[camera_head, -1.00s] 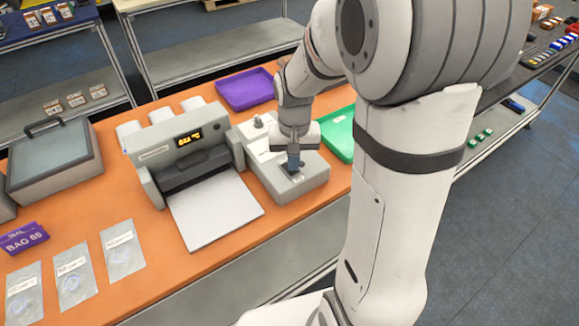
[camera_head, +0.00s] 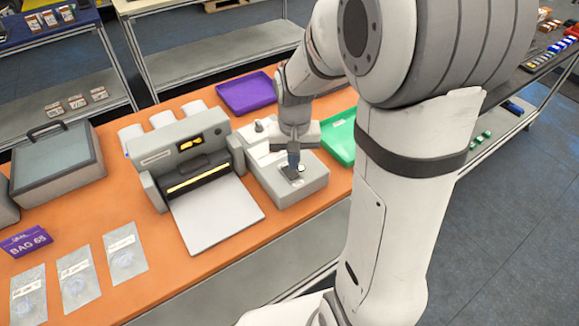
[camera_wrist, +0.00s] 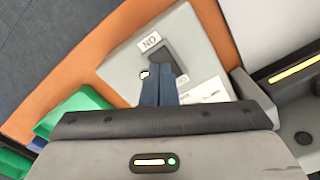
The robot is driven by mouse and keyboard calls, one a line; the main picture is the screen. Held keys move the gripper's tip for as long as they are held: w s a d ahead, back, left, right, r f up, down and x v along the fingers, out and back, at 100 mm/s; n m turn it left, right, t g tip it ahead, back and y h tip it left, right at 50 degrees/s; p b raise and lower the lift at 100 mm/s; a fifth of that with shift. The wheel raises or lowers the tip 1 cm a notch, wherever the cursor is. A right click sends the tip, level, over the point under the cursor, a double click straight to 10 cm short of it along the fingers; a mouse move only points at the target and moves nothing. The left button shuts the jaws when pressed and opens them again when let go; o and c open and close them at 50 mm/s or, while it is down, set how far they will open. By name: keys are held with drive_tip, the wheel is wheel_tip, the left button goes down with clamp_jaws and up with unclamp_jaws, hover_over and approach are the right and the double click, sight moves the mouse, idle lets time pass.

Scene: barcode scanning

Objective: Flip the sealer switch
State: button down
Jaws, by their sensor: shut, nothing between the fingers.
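The sealer (camera_head: 185,150) is a grey machine on the orange bench, with a lit amber display and a glowing yellow bar in its slot. To its right is a grey switch box (camera_head: 308,186) with a dark switch (camera_head: 290,173), which also shows in the wrist view (camera_wrist: 162,56). A small light beside the switch glows. My gripper (camera_head: 294,166) is shut and empty, pointing down at the switch. In the wrist view its fingertips (camera_wrist: 158,74) overlap the switch and hide part of it; I cannot tell whether they touch it.
A white plate (camera_head: 215,210) lies before the sealer. Clear bags (camera_head: 75,281) and a purple sign (camera_head: 25,242) are at the left. A grey case (camera_head: 57,170) stands behind them. A purple tray (camera_head: 246,92) and a green tray (camera_head: 342,135) lie near my arm.

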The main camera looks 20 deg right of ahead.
sight(293, 175)
wheel_tip(293, 175, up, 4)
drive_tip(key=p, duration=0.2)
drive_tip(key=shift+r+p, duration=0.15)
drive_tip(key=shift+p, duration=0.2)
drive_tip(key=shift+r, duration=0.1)
drive_tip(key=s+r+n+t, duration=0.2)
drive_tip(key=s+r, duration=0.7)
drive_tip(key=s, duration=0.5)
drive_tip(key=shift+s+n+t, duration=0.3)
drive_tip(key=shift+t, duration=0.4)
drive_tip(key=shift+a, duration=0.15)
